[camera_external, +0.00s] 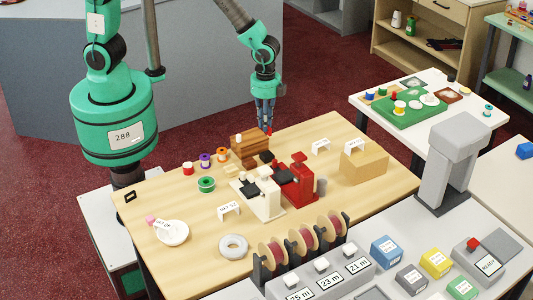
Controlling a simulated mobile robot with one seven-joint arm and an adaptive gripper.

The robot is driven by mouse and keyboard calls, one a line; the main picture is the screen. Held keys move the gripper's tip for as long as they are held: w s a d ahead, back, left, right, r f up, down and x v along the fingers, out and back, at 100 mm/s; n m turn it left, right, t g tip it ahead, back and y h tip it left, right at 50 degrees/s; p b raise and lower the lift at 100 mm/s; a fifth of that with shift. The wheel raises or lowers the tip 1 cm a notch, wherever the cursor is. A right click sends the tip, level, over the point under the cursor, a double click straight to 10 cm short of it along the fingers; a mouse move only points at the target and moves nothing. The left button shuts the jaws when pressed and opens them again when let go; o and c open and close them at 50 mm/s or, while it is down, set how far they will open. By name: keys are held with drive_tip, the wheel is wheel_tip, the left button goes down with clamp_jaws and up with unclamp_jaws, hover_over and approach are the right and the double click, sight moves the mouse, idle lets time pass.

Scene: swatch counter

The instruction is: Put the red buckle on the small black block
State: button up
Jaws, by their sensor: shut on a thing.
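My gripper (266,122) points down at the back of the wooden table, by the right end of a brown wooden block (245,151). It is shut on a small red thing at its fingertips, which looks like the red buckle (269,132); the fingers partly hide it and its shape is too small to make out. A small black block (267,156) sits in front of the brown block's right end, below and in front of my gripper. The red thing appears apart from the black block.
A red machine (300,187) and a cream machine (266,206) stand close in front of the black block. A tan box (364,165) stands at the right.

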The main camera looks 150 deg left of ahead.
drive_tip(key=shift+f+b, duration=0.35)
drive_tip(key=shift+f, duration=2.3)
drive_tip(key=shift+f, duration=1.9)
drive_tip(key=shift+f+b, duration=0.2)
drive_tip(key=shift+b, duration=0.15)
drive_tip(key=o, duration=0.7)
drive_tip(key=shift+o, duration=0.2)
drive_tip(key=shift+r, duration=0.2)
wheel_tip(320, 180, up, 12)
drive_tip(key=shift+a+p, duration=0.1)
drive_tip(key=shift+p, duration=0.85)
